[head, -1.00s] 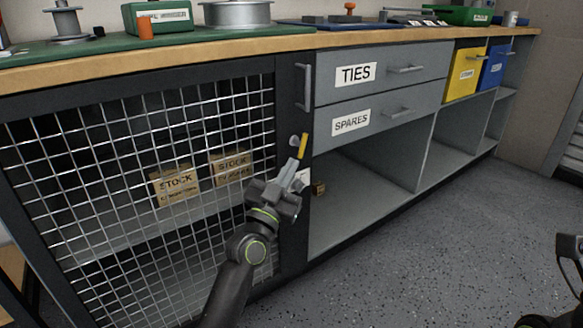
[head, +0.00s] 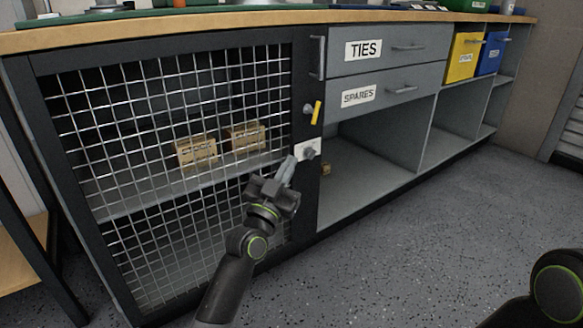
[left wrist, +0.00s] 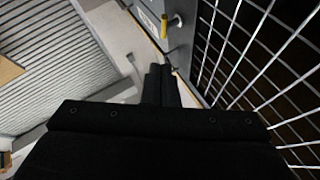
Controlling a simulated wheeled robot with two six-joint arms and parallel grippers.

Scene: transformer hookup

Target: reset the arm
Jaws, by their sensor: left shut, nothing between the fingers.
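My left gripper (head: 290,163) is shut and empty in front of the mesh door (head: 175,230). A yellow handle (head: 316,111) sits higher on the same frame, clear of the fingers. In the left wrist view the closed fingers (left wrist: 160,75) point toward the frame, with the yellow handle (left wrist: 164,27) beyond them. My right gripper is not in view.
Behind the mesh are two cardboard stock boxes (head: 196,152). To the right are drawers marked TIES (head: 430,45) and SPARES (head: 420,82), open shelves, and a yellow bin (head: 464,58) and a blue bin (head: 492,53). The speckled floor (head: 420,240) in front is clear.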

